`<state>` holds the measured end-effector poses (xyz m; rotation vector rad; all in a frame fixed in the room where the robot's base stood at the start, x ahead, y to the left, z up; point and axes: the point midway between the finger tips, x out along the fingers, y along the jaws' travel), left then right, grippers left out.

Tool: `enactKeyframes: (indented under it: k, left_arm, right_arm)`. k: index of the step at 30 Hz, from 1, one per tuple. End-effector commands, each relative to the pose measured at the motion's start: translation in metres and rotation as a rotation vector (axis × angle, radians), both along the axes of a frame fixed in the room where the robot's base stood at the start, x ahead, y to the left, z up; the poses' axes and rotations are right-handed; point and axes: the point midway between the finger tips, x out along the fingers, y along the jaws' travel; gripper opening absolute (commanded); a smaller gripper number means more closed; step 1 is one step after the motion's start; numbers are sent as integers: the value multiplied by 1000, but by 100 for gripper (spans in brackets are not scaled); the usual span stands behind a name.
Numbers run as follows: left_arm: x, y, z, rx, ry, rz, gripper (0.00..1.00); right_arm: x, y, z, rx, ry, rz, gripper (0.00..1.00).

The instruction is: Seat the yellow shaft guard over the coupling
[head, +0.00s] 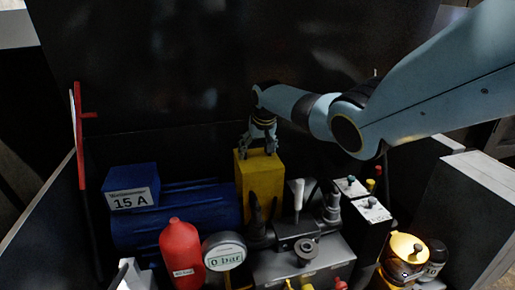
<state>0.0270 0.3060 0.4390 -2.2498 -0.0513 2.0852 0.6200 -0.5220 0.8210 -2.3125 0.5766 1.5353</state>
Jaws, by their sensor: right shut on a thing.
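The yellow shaft guard (265,180) is a tall yellow box shape in the middle of the head view. It stands upright at the right end of the blue motor (180,215). My right gripper (259,150) reaches down from the upper right and is shut on the guard's top edge. The coupling is hidden, and I cannot tell whether the guard touches anything below. Dark fittings in front cover the guard's lower part. My left gripper is not in view.
A red bottle (181,252) and a round gauge (224,251) stand in front of the motor. A grey valve block (300,262) with levers is at the front right. A yellow-topped cylinder (404,247) stands farther right. A dark wall is behind.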

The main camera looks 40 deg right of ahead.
Motion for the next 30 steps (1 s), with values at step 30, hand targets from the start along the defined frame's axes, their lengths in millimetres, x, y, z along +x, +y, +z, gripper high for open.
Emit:
enactKeyframes:
  k: [30]
  left_arm:
    - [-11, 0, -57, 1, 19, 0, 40]
  right_arm:
    - [2, -1, -74, -2, -6, 0, 26]
